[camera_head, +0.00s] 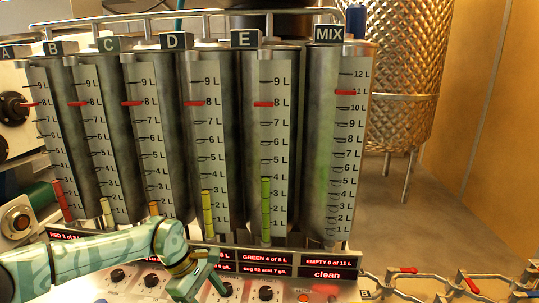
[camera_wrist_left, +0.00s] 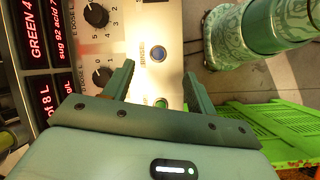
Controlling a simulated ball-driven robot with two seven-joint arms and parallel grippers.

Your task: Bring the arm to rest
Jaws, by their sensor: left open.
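My left arm comes in from the left in the head view, patterned green, in front of the row of tanks. Its gripper (camera_head: 199,284) is low in the picture, over the control panel. In the left wrist view the left gripper (camera_wrist_left: 159,72) has its two fingers spread apart with nothing between them. The control panel (camera_wrist_left: 146,18) with knobs and a blue button shows beyond the fingers. Whether a finger touches the panel cannot be told. My right gripper is in neither view.
Tanks A to E and the MIX tank (camera_head: 312,150) stand behind the panel. The MIX display (camera_head: 330,262) reads empty and clean. Pipes with red-handled valves (camera_head: 472,285) are at the lower right. A green crate (camera_wrist_left: 275,125) is at the right in the wrist view.

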